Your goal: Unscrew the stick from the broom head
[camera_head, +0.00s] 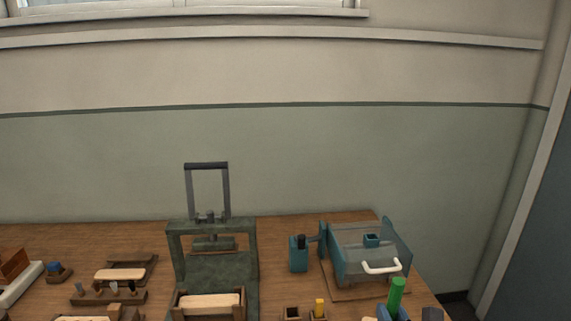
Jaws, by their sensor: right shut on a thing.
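A green upright stick (397,292) stands at the bottom right of the head view, and its lower end is cut off by the frame edge. Blue parts of my right gripper (402,314) close around the stick's lower part at the bottom edge, and most of this gripper is out of frame. It is shut on the green stick. I cannot make out a broom head under the stick. My left gripper is not in view.
On the wooden bench, a green press (182,258) with a grey handle frame stands in the middle, holding a pale wood block (210,302). A blue guarded machine (340,265) with a white handle stands behind the stick. Several small wooden racks lie at the left.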

